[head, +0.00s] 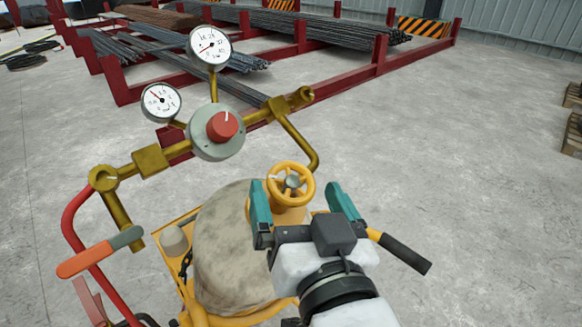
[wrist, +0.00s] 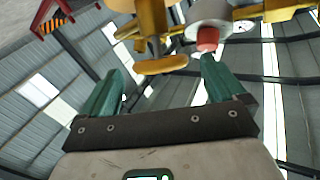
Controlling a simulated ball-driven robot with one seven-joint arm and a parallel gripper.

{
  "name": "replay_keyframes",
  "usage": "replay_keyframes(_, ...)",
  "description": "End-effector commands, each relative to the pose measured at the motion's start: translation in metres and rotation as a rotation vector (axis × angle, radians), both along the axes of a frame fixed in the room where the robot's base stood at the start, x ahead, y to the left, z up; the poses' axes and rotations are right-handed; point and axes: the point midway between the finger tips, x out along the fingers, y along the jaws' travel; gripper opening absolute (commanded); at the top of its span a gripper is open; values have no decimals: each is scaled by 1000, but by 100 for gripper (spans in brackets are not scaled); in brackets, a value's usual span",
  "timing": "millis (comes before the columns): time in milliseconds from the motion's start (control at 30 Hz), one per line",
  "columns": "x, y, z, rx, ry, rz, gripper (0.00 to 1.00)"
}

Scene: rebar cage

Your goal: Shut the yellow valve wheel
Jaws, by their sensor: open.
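The yellow valve wheel (head: 291,182) stands on a yellow valve body in the middle of the head view, with a grey hub and spokes. In the wrist view the wheel (wrist: 162,65) shows edge-on, just beyond the fingertips. My gripper (head: 297,194) is open, its teal fingers spread to the left and right of the wheel. In the wrist view my gripper (wrist: 163,70) holds nothing between its fingers. I cannot tell whether either finger touches the rim. The lower part of the valve body is hidden behind the gripper.
A grey regulator with a red knob (head: 222,125) and two gauges (head: 209,45) sits on brass pipes behind the wheel. A beige rounded cover (head: 232,245) is at left, with an orange lever (head: 86,258) beyond it. A black-handled bar (head: 405,253) sticks out right.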

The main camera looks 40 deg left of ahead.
Motion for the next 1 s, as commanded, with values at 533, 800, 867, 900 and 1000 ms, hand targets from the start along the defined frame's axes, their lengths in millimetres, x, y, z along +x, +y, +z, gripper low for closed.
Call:
replay_keyframes(533, 31, 45, -1, -1, 1, -2, 96)
replay_keyframes(800, 31, 45, -1, -1, 1, -2, 90)
replay_keyframes(867, 31, 45, -1, -1, 1, -2, 84)
replay_keyframes(900, 31, 45, -1, -1, 1, -2, 80)
replay_keyframes(1000, 31, 45, -1, -1, 1, -2, 71)
